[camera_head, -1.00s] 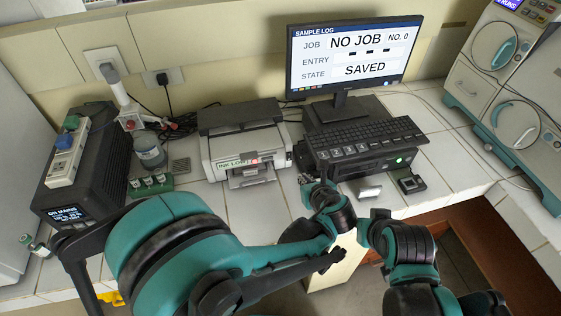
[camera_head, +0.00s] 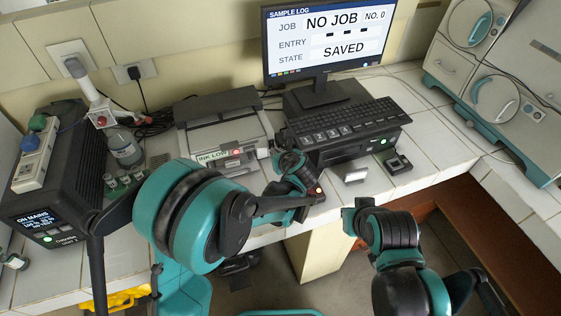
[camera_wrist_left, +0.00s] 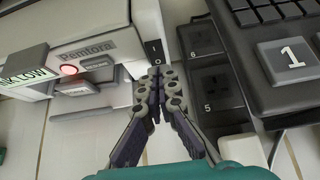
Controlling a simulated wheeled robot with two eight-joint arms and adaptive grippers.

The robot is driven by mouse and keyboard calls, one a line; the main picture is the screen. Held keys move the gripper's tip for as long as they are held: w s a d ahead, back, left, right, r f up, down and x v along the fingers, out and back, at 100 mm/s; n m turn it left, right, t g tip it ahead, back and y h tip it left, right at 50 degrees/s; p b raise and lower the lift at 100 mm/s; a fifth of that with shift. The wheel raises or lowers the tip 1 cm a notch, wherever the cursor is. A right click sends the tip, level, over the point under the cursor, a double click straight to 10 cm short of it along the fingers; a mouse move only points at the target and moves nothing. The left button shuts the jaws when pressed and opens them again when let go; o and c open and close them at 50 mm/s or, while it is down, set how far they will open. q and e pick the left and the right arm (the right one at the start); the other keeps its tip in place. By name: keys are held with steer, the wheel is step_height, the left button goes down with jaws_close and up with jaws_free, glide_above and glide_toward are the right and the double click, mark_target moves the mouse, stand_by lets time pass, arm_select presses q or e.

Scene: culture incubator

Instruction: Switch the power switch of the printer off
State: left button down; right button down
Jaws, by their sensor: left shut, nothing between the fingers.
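The printer (camera_head: 228,122) stands on the tiled bench, a pale box with a dark top, an "INK LOW" label and a lit red button. In the left wrist view the printer (camera_wrist_left: 95,50) shows its Pentora name. A dark rocker switch (camera_wrist_left: 156,48) with a white "O" mark sits at its front right corner. My left gripper (camera_wrist_left: 157,76) is shut and empty, its fingertips just below the switch; whether they touch is unclear. In the head view my left gripper (camera_head: 281,156) is at the printer's right side, partly hidden by its wrist.
Bench tiles in front of the printer are mostly clear.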

arm_select(q)
steer(key=shift+w+a, duration=0.2)
steer(key=shift+w, duration=0.35)
steer(key=shift+w+f+b, duration=0.2)
steer(key=shift+b, duration=0.1)
steer(key=shift+r, duration=0.1)
steer(key=shift+r+p, duration=0.6)
steer(key=shift+r, duration=0.2)
